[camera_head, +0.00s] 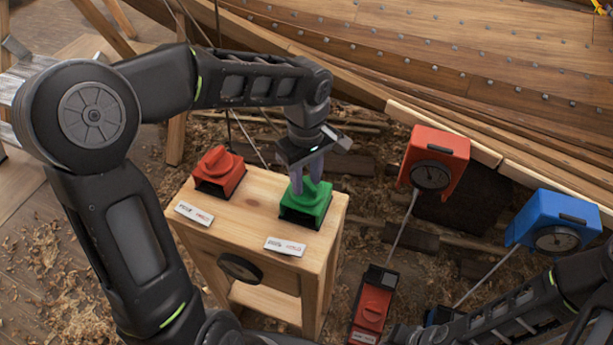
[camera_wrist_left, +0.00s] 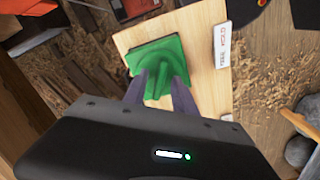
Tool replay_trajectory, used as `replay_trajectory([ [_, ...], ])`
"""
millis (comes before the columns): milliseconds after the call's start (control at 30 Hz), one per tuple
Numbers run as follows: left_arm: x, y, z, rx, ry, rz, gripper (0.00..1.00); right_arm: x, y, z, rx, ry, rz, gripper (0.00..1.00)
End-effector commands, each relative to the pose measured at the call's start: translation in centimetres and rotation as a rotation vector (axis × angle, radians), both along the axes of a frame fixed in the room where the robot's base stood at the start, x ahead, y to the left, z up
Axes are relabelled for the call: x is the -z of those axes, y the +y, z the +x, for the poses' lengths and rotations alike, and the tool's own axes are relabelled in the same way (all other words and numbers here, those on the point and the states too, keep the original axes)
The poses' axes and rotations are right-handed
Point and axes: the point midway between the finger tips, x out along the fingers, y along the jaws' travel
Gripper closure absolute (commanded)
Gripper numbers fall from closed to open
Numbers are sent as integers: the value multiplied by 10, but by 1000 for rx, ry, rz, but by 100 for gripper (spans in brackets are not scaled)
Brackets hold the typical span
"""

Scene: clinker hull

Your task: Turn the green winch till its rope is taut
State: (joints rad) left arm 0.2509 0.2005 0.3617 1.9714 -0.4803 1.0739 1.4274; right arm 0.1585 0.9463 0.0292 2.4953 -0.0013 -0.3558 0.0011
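The green winch (camera_head: 306,205) sits at the right of the wooden stand's top; it also shows in the left wrist view (camera_wrist_left: 165,62). It has a raised handle on a square base. My left gripper (camera_head: 307,178) reaches down onto it from above. In the left wrist view its fingers (camera_wrist_left: 161,82) straddle the handle, with green between them. I cannot tell whether they press on it. Thin dark lines run down behind my left arm; I cannot tell which is the green winch's rope or how tight it is. My right gripper is out of frame.
A red winch (camera_head: 219,172) stands left of the green one on the wooden stand (camera_head: 250,215). White labels (camera_head: 286,246) lie at its front edge. Red (camera_head: 437,150) and blue (camera_head: 553,220) gauge boxes stand right. My right arm crosses the lower right. The planked hull (camera_head: 440,60) lies behind.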

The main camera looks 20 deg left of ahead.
Motion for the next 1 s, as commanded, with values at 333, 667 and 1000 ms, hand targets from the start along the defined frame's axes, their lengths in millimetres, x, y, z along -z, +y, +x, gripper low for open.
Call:
replay_trajectory([
  [333, 0, 0, 0, 0, -1, 0, 77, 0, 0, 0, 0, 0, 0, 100],
  [667, 0, 0, 0, 0, 0, 1, 100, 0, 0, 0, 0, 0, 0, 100],
  [1000, 0, 0, 0, 0, -1, 0, 100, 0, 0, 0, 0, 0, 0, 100],
])
